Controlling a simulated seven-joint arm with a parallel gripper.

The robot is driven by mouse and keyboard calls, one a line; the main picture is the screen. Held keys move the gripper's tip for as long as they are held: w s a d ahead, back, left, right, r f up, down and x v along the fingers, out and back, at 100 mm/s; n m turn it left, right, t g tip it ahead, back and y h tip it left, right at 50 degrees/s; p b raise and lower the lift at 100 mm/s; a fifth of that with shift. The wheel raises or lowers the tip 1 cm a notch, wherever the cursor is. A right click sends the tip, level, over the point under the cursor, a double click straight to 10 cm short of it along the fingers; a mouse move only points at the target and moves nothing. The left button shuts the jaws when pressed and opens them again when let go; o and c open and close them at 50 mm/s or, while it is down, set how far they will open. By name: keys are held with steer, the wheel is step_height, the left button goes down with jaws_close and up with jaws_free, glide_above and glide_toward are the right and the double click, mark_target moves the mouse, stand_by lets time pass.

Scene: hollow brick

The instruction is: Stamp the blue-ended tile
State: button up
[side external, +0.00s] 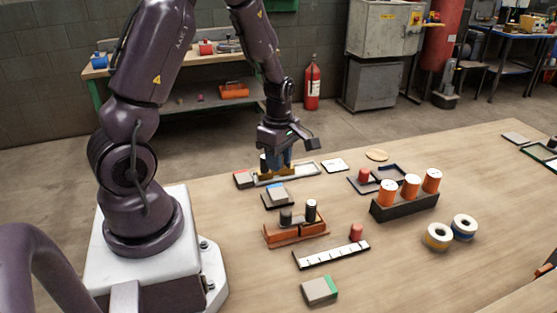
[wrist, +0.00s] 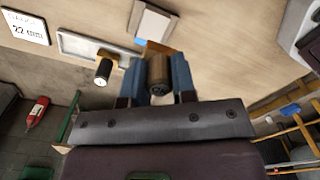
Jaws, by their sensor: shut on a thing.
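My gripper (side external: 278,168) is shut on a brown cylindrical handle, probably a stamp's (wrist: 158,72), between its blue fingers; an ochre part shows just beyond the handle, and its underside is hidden. It is low over the pale tray (side external: 307,172); I cannot tell whether they touch. The blue-ended tile (side external: 277,195) lies just in front of that tray and shows at the top of the wrist view (wrist: 153,23). A black handle (wrist: 103,72) on an ochre piece stands beside my fingers. A red-ended tile (side external: 243,179) lies left of the tray and a green-ended tile (side external: 320,290) near the front.
An orange-brown rack (side external: 297,234) with two dark-handled pieces stands in front, near a marked white strip (side external: 331,254). A white card (side external: 334,165) lies right of the tray. A dark holder (side external: 404,207) with orange cylinders and two spools (side external: 438,237) stand further right.

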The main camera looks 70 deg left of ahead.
mark_target(278, 193)
steer(key=shift+w+a+f, duration=0.1)
steer(key=shift+a+f, duration=0.2)
steer(key=shift+f, duration=0.85)
steer(key=shift+w+a+f, duration=0.1)
steer(key=shift+a+f, duration=0.2)
steer(key=shift+f, duration=0.9)
steer(key=shift+w+a+f, duration=0.1)
steer(key=shift+a+f, duration=0.2)
steer(key=shift+f, duration=0.85)
steer(key=shift+f, duration=0.6)
step_height(278, 193, up, 7)
stand_by(0.7)
